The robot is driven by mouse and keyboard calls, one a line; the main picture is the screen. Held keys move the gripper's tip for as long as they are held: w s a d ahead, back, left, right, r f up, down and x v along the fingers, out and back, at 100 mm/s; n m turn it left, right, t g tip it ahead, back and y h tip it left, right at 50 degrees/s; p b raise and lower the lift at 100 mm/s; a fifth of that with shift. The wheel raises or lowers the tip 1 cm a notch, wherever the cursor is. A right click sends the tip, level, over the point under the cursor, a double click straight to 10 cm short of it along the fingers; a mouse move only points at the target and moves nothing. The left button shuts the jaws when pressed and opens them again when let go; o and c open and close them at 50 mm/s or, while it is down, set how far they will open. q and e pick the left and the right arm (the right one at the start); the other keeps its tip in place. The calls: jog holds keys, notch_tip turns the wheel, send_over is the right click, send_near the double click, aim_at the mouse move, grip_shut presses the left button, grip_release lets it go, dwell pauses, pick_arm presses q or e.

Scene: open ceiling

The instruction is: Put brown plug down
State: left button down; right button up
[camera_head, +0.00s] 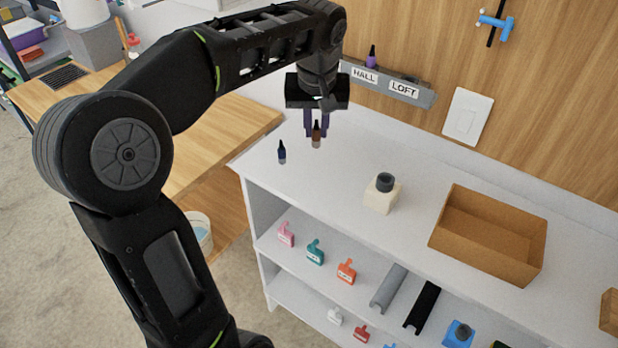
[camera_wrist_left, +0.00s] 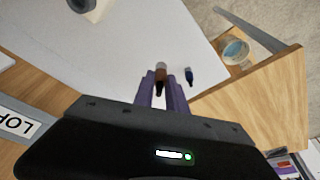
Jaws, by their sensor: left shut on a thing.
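The brown plug (camera_head: 316,135) is a small dark-tipped brown piece, upright at the back left of the white shelf top (camera_head: 330,185). My left gripper (camera_head: 316,126) comes down from above with its purple fingers shut on the plug. In the left wrist view the brown plug (camera_wrist_left: 160,76) sits between the purple fingers (camera_wrist_left: 161,92). The plug's base is at or just above the shelf top; I cannot tell if it touches. My right gripper is in neither view.
A blue plug (camera_head: 282,153) stands close to the left. A cream block with a dark knob (camera_head: 382,194) and an open brown box (camera_head: 488,236) stand to the right. A grey wall strip labelled HALL and LOFT (camera_head: 388,84) holds a purple plug (camera_head: 371,58).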

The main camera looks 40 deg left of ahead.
aim_at(317, 144)
pick_arm(q)
jog(key=shift+f, duration=3.15)
jog(key=shift+f+p, duration=0.35)
jog(key=shift+f, duration=1.55)
jog(key=shift+f, duration=0.1)
jog(key=c, duration=1.4)
grip_release()
jog(key=shift+o, duration=0.2)
jog(key=v, duration=1.2)
jog(key=shift+b, duration=0.3)
